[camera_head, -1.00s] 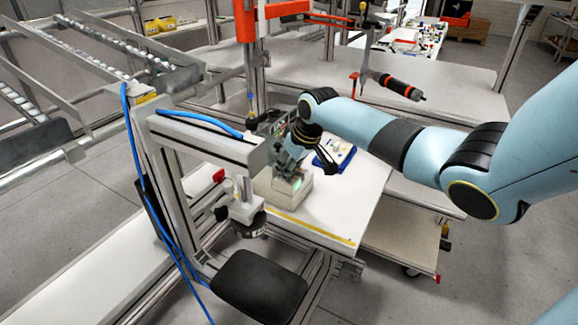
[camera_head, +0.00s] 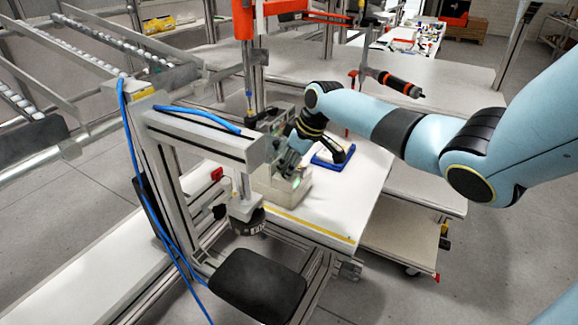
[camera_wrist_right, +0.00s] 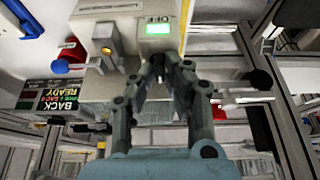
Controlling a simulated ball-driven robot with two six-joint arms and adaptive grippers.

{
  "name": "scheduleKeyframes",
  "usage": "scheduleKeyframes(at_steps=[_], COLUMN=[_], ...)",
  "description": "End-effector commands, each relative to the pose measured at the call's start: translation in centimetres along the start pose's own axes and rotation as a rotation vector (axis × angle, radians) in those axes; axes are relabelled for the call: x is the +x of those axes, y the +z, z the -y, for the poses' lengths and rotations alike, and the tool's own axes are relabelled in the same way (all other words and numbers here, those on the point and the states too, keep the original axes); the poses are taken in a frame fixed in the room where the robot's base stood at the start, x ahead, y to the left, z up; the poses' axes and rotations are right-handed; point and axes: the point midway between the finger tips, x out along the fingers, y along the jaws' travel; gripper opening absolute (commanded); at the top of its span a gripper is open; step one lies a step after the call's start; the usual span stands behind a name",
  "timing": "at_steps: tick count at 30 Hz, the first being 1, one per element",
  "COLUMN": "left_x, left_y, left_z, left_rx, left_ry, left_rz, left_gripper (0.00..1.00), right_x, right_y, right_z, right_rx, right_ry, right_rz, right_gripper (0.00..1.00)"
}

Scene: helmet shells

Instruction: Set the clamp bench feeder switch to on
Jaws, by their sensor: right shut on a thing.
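A pale grey control box (camera_head: 278,190) with a small green-lit display (camera_head: 296,182) stands on the white bench top, beside the clamp frame. In the right wrist view the display (camera_wrist_right: 158,29) shows just past my fingertips. My right gripper (camera_head: 290,166) is down at the box. In the right wrist view its fingers (camera_wrist_right: 165,62) are nearly together at the box face below the display, shut on the feeder switch, which they mostly hide. I cannot read the switch position. My left gripper is not in view.
The clamp frame (camera_head: 205,138) with blue hoses stands left of the box. A blue-edged tray (camera_head: 335,158) lies behind my wrist. A brass-coloured lever (camera_wrist_right: 107,42), a blue knob (camera_wrist_right: 60,66) and a printed sign (camera_wrist_right: 57,98) show in the wrist view. The bench's front right is clear.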

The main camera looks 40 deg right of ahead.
Motion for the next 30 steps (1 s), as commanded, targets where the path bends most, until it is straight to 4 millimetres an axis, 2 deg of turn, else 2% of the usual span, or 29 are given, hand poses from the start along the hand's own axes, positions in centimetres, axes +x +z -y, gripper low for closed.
scheduleKeyframes(at_steps=[2,3,4,14,17,27,30], left_x=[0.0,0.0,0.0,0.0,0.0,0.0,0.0], left_y=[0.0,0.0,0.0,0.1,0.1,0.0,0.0], left_z=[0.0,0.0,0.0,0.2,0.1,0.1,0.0], left_rx=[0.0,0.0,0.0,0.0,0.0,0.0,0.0], left_ry=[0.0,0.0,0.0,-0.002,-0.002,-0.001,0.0], left_rz=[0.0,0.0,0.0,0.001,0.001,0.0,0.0], left_gripper=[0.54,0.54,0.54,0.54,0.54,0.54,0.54], right_x=[0.0,0.0,0.0,-0.4,-1.6,-8.9,-10.5], right_y=[0.1,0.1,0.1,0.0,0.0,0.1,0.1], right_z=[0.0,0.0,0.0,-0.1,-0.2,-0.1,-0.2], right_rx=[-0.001,-0.001,-0.001,-0.001,-0.002,-0.005,-0.003], right_ry=[0.0,0.0,0.0,0.002,0.003,0.005,0.004], right_rz=[0.001,0.001,0.001,0.0,-0.001,0.002,0.002], right_gripper=[0.0,0.17,0.2,0.2,0.2,0.2,0.2])
